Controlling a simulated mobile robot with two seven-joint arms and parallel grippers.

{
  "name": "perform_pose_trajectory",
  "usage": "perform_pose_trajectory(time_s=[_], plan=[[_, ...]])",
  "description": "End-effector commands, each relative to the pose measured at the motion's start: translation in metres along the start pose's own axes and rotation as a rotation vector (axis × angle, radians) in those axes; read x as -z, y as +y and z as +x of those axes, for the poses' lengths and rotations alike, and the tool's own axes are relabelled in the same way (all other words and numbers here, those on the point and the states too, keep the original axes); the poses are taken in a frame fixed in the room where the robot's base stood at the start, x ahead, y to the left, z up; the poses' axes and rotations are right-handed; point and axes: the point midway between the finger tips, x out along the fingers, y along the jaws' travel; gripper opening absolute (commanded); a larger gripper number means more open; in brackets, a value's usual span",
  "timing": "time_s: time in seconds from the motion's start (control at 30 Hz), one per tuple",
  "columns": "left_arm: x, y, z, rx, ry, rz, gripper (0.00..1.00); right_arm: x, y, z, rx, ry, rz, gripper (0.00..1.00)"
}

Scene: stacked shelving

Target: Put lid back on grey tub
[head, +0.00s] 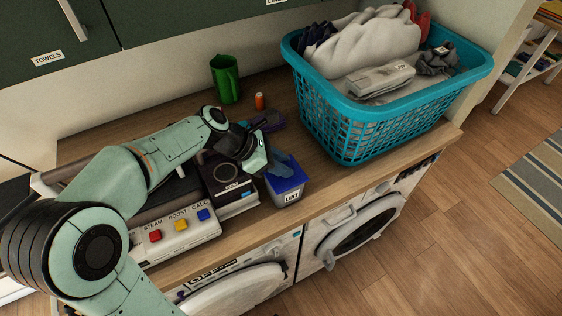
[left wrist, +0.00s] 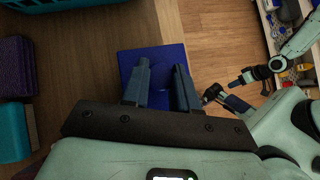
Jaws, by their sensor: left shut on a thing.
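The grey tub (head: 287,198) stands near the front edge of the wooden counter, with a label on its front. The blue square lid (head: 296,182) is at the tub's top and looks roughly level. I cannot tell whether it is fully seated. My left gripper (head: 283,165) points down at the lid from above and is shut on it. In the left wrist view the lid (left wrist: 153,60) shows between and beyond the two fingers (left wrist: 161,80) and hides the tub. Part of my right arm shows at the right of that view; its jaws are too small to read.
A teal laundry basket (head: 370,135) with clothes stands right of the tub. A dark box (head: 222,175) is close at its left. A green jug (head: 225,78), an orange-capped item (head: 259,101) and a purple brush-like item (head: 268,121) are behind. Washing machines (head: 350,235) are below.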

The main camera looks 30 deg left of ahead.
Motion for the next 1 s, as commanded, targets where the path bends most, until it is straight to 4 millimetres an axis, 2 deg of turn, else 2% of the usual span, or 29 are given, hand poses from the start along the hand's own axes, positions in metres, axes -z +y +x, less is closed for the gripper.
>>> perform_pose_trajectory(time_s=[0.3,0.33,0.4,0.6,0.63,0.7,1.0], plan=[[0.0003,-0.0002,0.0003,0.001,0.000,0.000,0.00,-0.0001,0.0001,0.0002,0.000,0.000,0.000,0.40],[0.0002,-0.0002,0.0003,0.001,0.000,0.000,0.34,-0.0001,0.0001,0.0002,0.000,0.000,0.000,0.40],[0.0002,-0.0002,0.0003,0.001,0.000,0.000,0.57,-0.0001,0.0001,0.0002,0.000,0.000,0.000,0.40],[0.0002,-0.0002,0.0003,0.001,0.000,0.000,0.58,-0.0001,0.0001,0.0002,0.000,0.000,0.000,0.40],[0.0003,-0.0002,0.0003,0.001,0.000,0.000,0.61,-0.0001,0.0001,0.0002,0.000,0.000,0.000,0.40],[0.0003,-0.0002,0.0003,0.001,0.000,0.000,0.83,-0.0001,0.0001,0.0002,0.000,0.000,0.000,0.40],[0.0001,-0.0002,0.0001,0.001,0.000,0.000,0.83,0.0000,0.0000,-0.0001,0.000,0.000,0.000,0.40]])
